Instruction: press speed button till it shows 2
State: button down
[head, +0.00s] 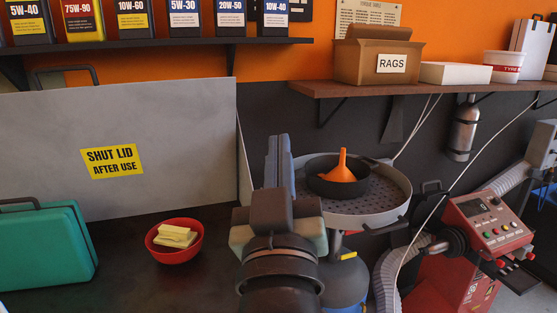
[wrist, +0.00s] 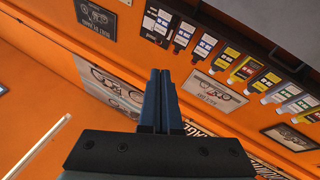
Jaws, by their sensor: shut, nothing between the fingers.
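The machine does not show in the wrist view.
A drain pan (head: 395,205) with an orange funnel (head: 342,168) stands between my gripper and the machine. A red bowl (head: 174,241) and a green case (head: 45,250) sit at left. A shelf (head: 440,93) with a rags box (head: 376,62) hangs above.

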jog(key=s+r+m+t, duration=0.2)
jog(key=s+r+t, duration=0.3)
jog(key=s+r, duration=0.6)
notch_tip(320, 180, up, 4)
jog(key=shift+s+r, duration=0.1)
jog(key=shift+s, duration=0.3)
jog(key=shift+a, duration=0.1)
